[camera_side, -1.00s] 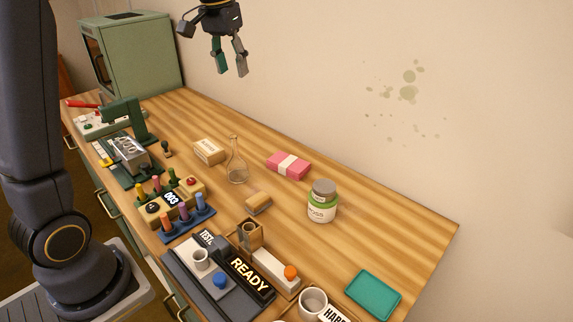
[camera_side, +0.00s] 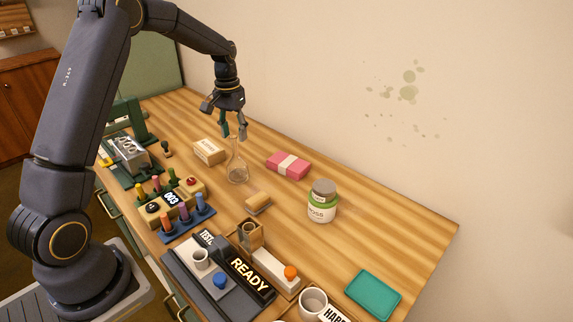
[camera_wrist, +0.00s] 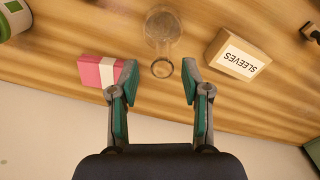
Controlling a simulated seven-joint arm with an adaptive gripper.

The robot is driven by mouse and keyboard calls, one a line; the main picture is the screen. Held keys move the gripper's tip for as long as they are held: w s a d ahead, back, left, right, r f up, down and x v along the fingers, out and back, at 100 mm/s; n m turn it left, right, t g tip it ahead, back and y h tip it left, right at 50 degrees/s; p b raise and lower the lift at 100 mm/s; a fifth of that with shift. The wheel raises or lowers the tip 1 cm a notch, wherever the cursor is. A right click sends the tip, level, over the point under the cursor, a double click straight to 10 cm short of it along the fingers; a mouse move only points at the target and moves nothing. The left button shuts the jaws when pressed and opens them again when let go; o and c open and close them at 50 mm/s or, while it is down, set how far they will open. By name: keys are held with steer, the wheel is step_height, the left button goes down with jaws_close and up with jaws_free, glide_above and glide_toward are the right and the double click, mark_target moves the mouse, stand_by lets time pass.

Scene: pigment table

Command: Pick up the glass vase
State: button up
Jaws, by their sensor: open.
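The glass vase (camera_side: 237,170) is a clear flask with a narrow neck and rounded base. It stands upright on the wooden table in the side view. In the wrist view the vase (camera_wrist: 162,30) is seen from above, with its round rim nearest me, between and just beyond the fingertips. My gripper (camera_side: 234,132) points down just above the vase's neck in the side view. In the wrist view my gripper (camera_wrist: 160,72) has its two green-padded fingers spread wide, with nothing held. Whether the fingertips reach below the rim is hard to tell.
A SLEEVES box (camera_wrist: 238,55) and a pink block with a white band (camera_wrist: 102,71) flank the vase. The back right of the table is clear.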

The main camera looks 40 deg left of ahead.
mark_target(235, 147)
step_height(235, 147, down, 5)
steer(key=shift+s+f, duration=0.15)
jaws_close()
stand_by(0.4)
steer(key=shift+a, duration=0.1)
